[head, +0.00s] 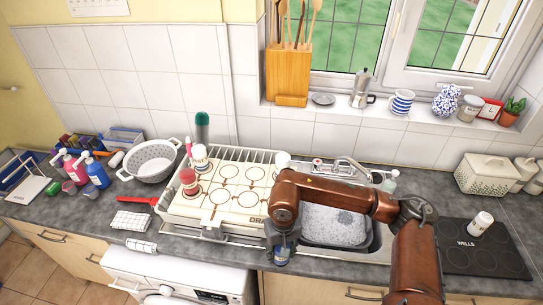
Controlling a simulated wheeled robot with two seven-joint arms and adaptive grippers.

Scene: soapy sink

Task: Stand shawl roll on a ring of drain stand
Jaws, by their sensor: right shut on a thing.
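My right gripper (280,238) points down in front of the sink's left end, at the counter's front edge. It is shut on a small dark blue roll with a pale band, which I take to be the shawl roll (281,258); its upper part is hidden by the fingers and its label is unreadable. The drain stand (245,217) is a pale tray with several printed rings, left of the gripper. A red roll with a white band (189,182) and a white one (200,158) stand at its left side. Several rings are bare. My left gripper is not in view.
My right arm crosses the sink (335,238), which holds grey suds. A white labelled roll or jar (482,222) is on the dark hob (470,255). A colander (153,161), bottles (97,173), a red-handled tool (139,200) and checked cloths (131,220) lie left of the stand.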

